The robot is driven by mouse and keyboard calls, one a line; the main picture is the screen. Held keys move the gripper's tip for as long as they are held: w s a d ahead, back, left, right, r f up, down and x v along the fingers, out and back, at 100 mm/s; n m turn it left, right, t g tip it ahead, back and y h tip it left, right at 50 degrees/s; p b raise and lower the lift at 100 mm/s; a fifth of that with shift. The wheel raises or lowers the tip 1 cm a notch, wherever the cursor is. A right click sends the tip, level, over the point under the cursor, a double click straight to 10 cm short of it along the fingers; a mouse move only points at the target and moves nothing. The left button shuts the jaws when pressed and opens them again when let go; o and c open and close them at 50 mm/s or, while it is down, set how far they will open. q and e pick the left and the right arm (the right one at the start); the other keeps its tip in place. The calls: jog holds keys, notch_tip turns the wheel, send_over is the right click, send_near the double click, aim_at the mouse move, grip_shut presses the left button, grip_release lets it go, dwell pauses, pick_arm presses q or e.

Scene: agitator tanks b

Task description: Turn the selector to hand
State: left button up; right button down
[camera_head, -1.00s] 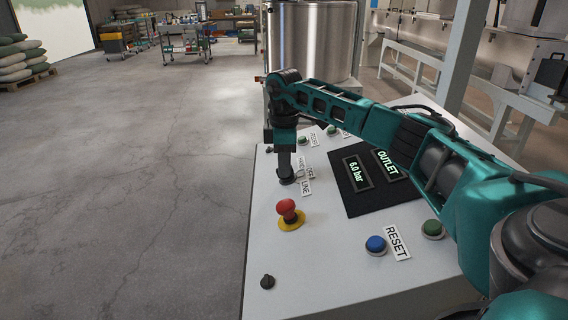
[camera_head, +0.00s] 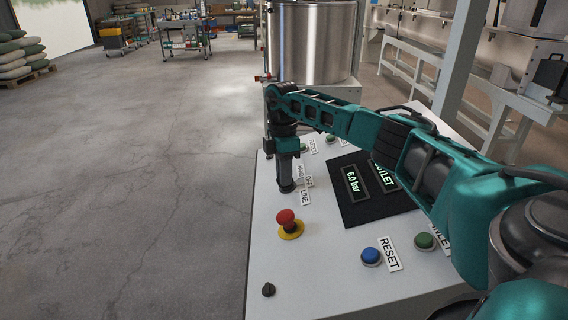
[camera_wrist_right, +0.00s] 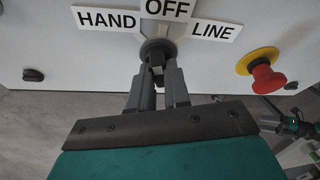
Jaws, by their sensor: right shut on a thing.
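The selector (camera_wrist_right: 157,50) is a dark round knob on the light panel, below the labels HAND (camera_wrist_right: 107,19), OFF (camera_wrist_right: 167,8) and LINE (camera_wrist_right: 213,30) in the right wrist view. My right gripper (camera_wrist_right: 158,82) is shut on its handle, one finger on each side. The fingers hide much of the handle, so I cannot tell which label it points to. In the head view the right gripper (camera_head: 286,181) stands over the selector and mostly covers it.
A red emergency button (camera_head: 286,219) on a yellow base sits near the selector. Blue (camera_head: 371,256) and green (camera_head: 424,241) buttons, a black display panel (camera_head: 352,209) and a small dark knob (camera_head: 268,290) share the panel. A steel tank (camera_head: 312,42) stands behind.

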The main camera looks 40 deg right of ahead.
jog(key=shift+r+n+g+p, duration=0.1)
jog(key=shift+n+g+p, duration=0.25)
jog(key=shift+n, duration=0.45)
jog(key=shift+w+n, duration=0.1)
jog(key=shift+n, duration=0.7)
jog(key=shift+n+g, duration=0.35)
jog(key=shift+n, duration=0.35)
pick_arm(q)
jog(key=shift+s+a+f, duration=0.2)
jog(key=shift+s+a, duration=0.05)
jog(key=shift+s, duration=0.15)
jog(key=shift+d+r, duration=0.1)
jog(key=shift+d, duration=0.15)
pick_arm(e)
jog(key=shift+n, duration=0.4)
pick_arm(q)
jog(key=shift+w+r, duration=0.1)
pick_arm(e)
jog(key=c, duration=1.1)
grip_release()
pick_arm(q)
jog(key=shift+a, duration=0.15)
jog(key=shift+r, duration=0.15)
